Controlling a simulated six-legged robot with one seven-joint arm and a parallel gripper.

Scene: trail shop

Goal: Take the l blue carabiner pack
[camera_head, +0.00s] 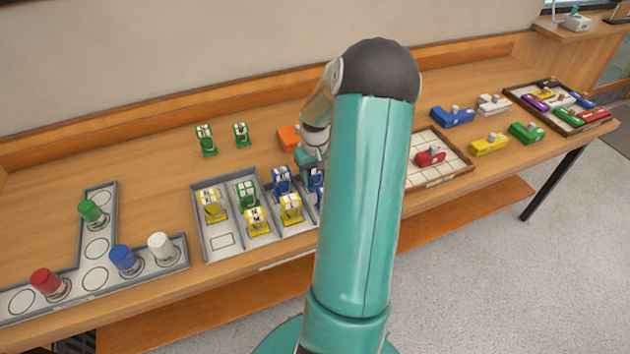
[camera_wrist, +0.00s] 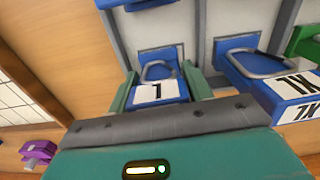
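A blue carabiner pack with a white label (camera_wrist: 160,92) lies between the two teal fingers of my gripper (camera_wrist: 162,88) in the wrist view. Its label carries one character that looks like an upside-down L. The fingers flank the pack closely on its left and right, and whether they press on it I cannot tell. Another blue pack (camera_wrist: 285,84), marked XL, is to the right, outside the fingers. In the head view my gripper (camera_head: 311,160) is partly hidden behind my arm, at the back of the divided grey tray (camera_head: 222,241). Blue packs (camera_head: 281,181) stand near it.
Yellow packs (camera_head: 211,204) and a green pack (camera_head: 246,194) share the tray. Two green packs (camera_head: 206,139) stand behind it. An orange object (camera_head: 288,137) is close to my gripper. A wooden tray (camera_head: 437,178) with a red item (camera_head: 430,157) lies to the right.

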